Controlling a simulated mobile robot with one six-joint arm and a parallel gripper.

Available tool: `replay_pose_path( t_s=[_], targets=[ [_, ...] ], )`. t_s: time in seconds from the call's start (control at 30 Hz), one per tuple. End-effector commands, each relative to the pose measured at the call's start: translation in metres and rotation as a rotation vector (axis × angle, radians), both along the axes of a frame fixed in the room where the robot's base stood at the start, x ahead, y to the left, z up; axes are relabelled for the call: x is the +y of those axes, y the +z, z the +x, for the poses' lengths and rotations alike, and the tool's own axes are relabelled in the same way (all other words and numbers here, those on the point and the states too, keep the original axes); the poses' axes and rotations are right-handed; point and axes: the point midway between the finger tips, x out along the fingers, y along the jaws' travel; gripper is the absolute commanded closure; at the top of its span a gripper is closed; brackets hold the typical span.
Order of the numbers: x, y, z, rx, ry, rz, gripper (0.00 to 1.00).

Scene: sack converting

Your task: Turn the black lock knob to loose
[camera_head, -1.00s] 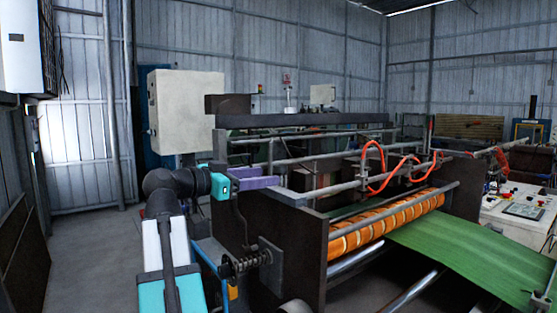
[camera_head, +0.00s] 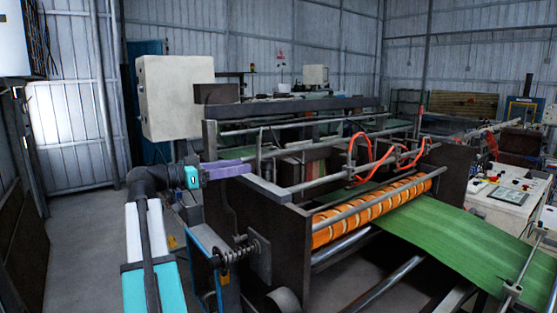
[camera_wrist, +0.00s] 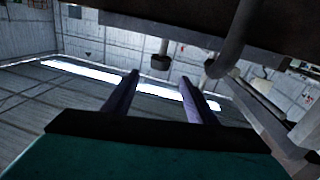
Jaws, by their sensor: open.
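My gripper (camera_wrist: 159,77) shows two purple fingers in the wrist view, spread apart with nothing between them. A small dark knob on a short stem (camera_wrist: 160,62) shows just beyond the gap between the fingertips, apart from them. It looks like the black lock knob; its setting cannot be read. In the head view my gripper (camera_head: 228,171) is beside the upper left end of the dark machine frame (camera_head: 275,222). I cannot make out the knob in the head view.
A grey bent bar (camera_wrist: 232,45) and a dark beam run close by the right finger. A spring (camera_head: 238,251) sits on the machine's near side. Orange rollers (camera_head: 375,207) and green sheet (camera_head: 465,238) lie right. Open floor is at left.

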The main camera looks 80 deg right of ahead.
Motion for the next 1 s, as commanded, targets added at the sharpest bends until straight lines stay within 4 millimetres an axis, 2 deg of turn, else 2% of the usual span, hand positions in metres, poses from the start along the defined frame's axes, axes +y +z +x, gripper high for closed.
replay_pose_path(
  t_s=[0.47, 1.0],
  targets=[
    [-0.008, 0.001, -0.012, 0.000, -0.003, 0.000, 0.48],
    [-0.044, 0.003, -0.068, 0.000, -0.006, 0.000, 0.48]
  ],
)
